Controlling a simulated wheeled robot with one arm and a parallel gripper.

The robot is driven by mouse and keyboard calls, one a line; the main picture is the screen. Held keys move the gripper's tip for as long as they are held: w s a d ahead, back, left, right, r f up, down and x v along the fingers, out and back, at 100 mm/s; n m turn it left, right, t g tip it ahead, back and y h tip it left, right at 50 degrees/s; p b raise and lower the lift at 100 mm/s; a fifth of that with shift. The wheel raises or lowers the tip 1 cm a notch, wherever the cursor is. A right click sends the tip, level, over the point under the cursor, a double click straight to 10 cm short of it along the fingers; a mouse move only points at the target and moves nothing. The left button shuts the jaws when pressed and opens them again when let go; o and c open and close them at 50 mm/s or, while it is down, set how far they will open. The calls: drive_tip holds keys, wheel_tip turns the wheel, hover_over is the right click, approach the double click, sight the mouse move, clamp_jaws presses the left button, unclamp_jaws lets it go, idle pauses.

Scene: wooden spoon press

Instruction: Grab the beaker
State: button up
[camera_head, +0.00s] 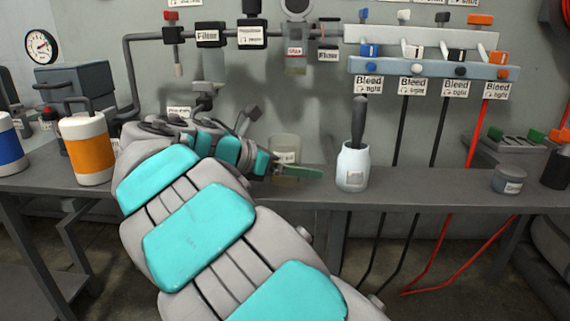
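A clear, pale beaker (286,148) with a label stands on the grey workbench, left of the white jar. My arm reaches in from the lower middle. My gripper (272,165) is at the beaker's left and front, overlapping its lower part in this view. I cannot tell whether it touches the beaker. A flat green piece extends right from the gripper's end across the beaker's base. The fingers are small and partly hidden, so their opening is unclear.
A white jar (352,168) with a dark handle (359,122) stands right of the beaker. An orange-and-white canister (88,150) is at left. A small grey jar (509,179) is at right. Pipes and labelled valves line the wall behind. The bench between the jars is clear.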

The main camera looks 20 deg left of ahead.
drive_tip(key=c, duration=1.2)
drive_tip(key=shift+c, duration=0.2)
drive_tip(key=shift+r, duration=0.1)
